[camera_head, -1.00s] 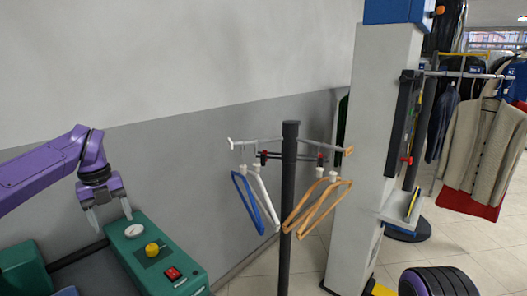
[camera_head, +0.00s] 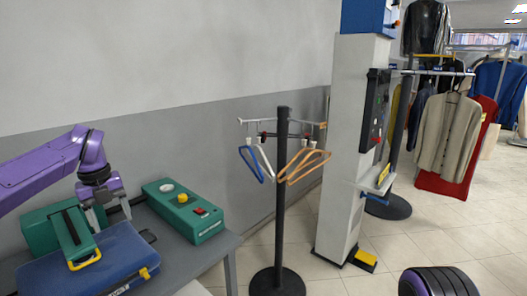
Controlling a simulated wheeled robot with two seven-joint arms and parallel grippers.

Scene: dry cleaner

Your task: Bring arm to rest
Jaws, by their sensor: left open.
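My left arm comes in from the left edge, purple with a black wrist. My left gripper (camera_head: 110,219) points down at the left, open, with grey fingers and nothing seen between them. It shows in front of the table's things, between the green device with a carry handle and the green control box (camera_head: 185,210). I cannot tell whether it touches anything. My right gripper is not in view.
A grey table (camera_head: 190,262) holds a blue case (camera_head: 110,262) and a green device (camera_head: 62,235). A black hanger stand (camera_head: 280,200) with several hangers is beyond it. A grey column (camera_head: 345,150) and a clothes rail (camera_head: 440,72) stand right. Tiled floor is open between.

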